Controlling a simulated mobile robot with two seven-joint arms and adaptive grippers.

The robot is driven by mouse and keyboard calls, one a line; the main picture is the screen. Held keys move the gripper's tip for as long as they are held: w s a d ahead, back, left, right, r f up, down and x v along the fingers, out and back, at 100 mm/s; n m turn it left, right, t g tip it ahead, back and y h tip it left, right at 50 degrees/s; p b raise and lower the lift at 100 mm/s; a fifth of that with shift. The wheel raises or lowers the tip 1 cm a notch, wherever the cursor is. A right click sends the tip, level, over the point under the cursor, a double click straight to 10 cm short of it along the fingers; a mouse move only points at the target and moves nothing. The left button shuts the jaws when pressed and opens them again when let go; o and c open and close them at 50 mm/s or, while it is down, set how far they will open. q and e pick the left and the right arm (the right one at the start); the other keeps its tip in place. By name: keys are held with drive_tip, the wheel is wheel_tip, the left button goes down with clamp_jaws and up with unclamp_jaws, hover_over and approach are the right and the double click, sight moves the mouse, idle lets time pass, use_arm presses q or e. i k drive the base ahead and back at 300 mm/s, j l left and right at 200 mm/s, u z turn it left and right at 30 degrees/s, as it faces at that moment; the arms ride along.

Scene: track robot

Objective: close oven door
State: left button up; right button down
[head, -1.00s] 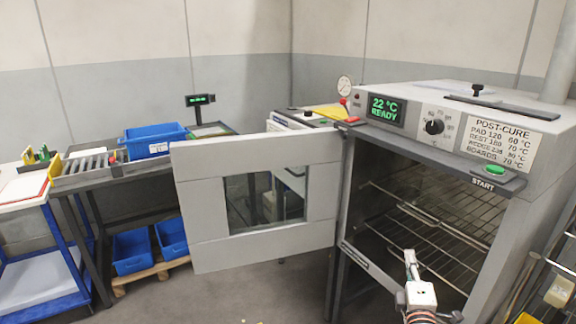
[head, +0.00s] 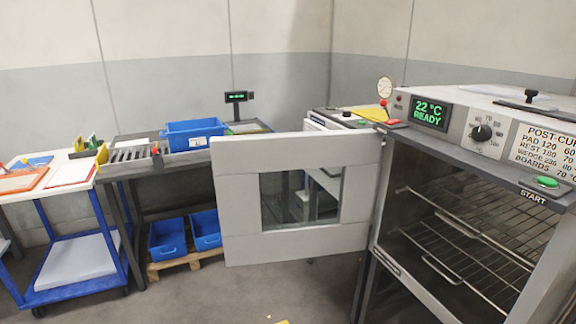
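The oven (head: 470,140) stands at the right of the head view. Its display reads 22 °C READY. The oven door (head: 235,190) is grey with a glass window (head: 300,198) and stands wide open, swung out to the left from its hinge side at the oven's left front edge. Wire racks (head: 460,240) show inside the open oven, and I see nothing on them. Neither of my grippers is in the head view, and nothing of mine touches the visible part of the door.
A roller table (head: 130,155) with a blue bin (head: 195,134) stands behind the door, with blue bins (head: 167,239) on a pallet below. A blue cart (head: 75,262) stands at the left.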

sight(238, 161)
drive_tip(key=i+j+z, duration=0.35)
drive_tip(key=i+j, duration=0.15)
drive_tip(key=i+j+z, duration=0.35)
drive_tip(key=j, duration=0.3)
drive_tip(key=i+j+z, duration=0.15)
drive_tip(key=i+j, duration=0.15)
drive_tip(key=i+j+z, duration=0.2)
drive_tip(key=j, duration=0.3)
drive_tip(key=i+j+z, duration=0.15)
drive_tip(key=j, duration=0.25)
drive_tip(key=i+j+z, duration=0.15)
drive_tip(key=j+z, duration=0.25)
drive_tip(key=i+j+z, duration=0.1)
drive_tip(key=j+z, duration=1.15)
drive_tip(key=j, duration=0.15)
drive_tip(key=k+j+z, duration=0.1)
drive_tip(key=j+z, duration=0.3)
drive_tip(key=l+z, duration=0.15)
drive_tip(key=l, duration=0.55)
